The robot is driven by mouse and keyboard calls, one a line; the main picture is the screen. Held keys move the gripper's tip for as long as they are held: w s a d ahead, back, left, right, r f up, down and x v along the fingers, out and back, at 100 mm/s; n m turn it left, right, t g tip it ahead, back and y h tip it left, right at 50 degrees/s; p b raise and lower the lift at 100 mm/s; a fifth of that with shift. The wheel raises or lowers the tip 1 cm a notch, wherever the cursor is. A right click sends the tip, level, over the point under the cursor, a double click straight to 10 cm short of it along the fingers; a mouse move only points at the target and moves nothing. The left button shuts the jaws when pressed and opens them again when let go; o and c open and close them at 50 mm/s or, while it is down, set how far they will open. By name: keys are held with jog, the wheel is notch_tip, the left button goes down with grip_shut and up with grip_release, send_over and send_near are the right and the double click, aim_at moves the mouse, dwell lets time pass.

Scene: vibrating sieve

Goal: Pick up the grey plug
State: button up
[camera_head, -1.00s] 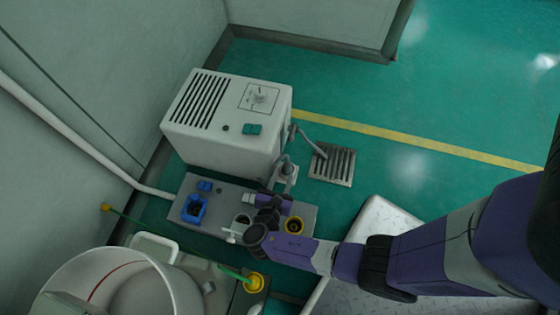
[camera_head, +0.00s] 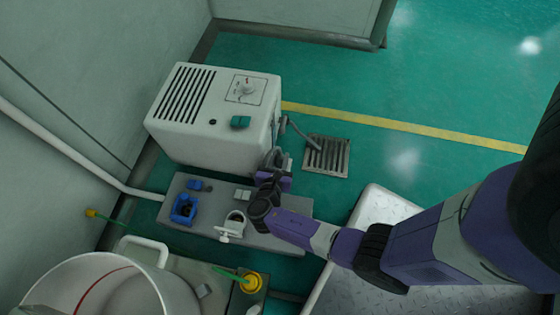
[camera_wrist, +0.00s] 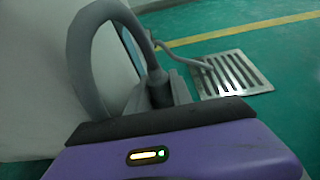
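The grey plug (camera_head: 279,160) stands beside the right side of the white machine, at the far edge of the grey socket panel. In the wrist view the plug (camera_wrist: 160,90) is dark grey with a thick grey cable arching up to the left. Its lower part is hidden behind my gripper's black edge. My gripper (camera_head: 271,177) is right at the plug, on its near side; I cannot tell whether it touches. The purple gripper body (camera_wrist: 180,155) fills the bottom of the wrist view, and its finger opening does not show clearly.
The white machine (camera_head: 215,115) stands close on the left. The grey panel (camera_head: 207,222) carries a blue socket (camera_head: 184,209) and a white-lidded socket (camera_head: 234,226). A large white pot (camera_head: 120,285) is at bottom left. Green floor with a drain grate (camera_head: 327,156) lies right.

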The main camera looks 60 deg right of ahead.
grip_shut()
jog(key=shift+r, duration=0.15)
